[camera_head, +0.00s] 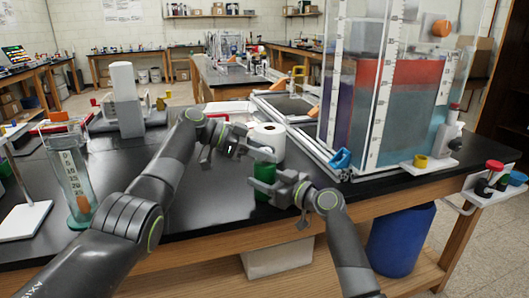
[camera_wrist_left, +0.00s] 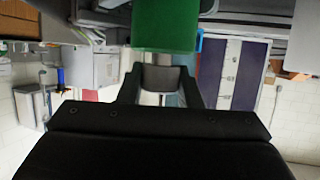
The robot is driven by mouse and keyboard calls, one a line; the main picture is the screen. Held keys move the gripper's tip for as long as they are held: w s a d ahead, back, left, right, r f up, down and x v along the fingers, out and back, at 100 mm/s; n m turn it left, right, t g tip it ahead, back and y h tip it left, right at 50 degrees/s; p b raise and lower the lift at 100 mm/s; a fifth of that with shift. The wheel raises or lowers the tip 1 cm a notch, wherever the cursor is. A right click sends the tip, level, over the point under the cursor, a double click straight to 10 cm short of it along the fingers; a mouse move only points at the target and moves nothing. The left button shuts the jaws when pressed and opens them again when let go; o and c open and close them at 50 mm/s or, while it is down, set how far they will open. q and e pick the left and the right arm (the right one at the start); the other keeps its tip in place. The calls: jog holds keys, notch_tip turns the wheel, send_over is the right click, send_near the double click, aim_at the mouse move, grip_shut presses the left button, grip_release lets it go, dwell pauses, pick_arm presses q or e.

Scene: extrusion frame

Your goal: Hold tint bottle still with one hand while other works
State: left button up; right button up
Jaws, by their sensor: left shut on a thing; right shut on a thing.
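The green tint bottle (camera_head: 265,172) is near the front edge of the black bench, partly hidden by my grippers. My left gripper (camera_head: 262,153) is shut at its upper end. In the left wrist view the green body (camera_wrist_left: 165,25) fills the top middle, with a grey piece (camera_wrist_left: 162,78) between my left fingers. My right gripper (camera_head: 272,188) is lower down, shut around the green body from the right. The bottle's cap and base cannot be made out.
A white roll (camera_head: 267,138) stands just behind my grippers. A large clear tank (camera_head: 395,100) with red and blue-grey layers stands at the right. A graduated clear cylinder (camera_head: 72,175) is at the left. A blue bin (camera_head: 400,240) stands below the bench.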

pick_arm(q)
jog(key=shift+f, duration=0.2)
dwell(0.6)
jog(key=o, duration=1)
jog(key=shift+r, duration=0.1)
jog(key=v, duration=1.2)
jog(key=shift+w+a, duration=0.1)
jog(key=shift+w, duration=0.1)
jog(key=shift+c, duration=0.2)
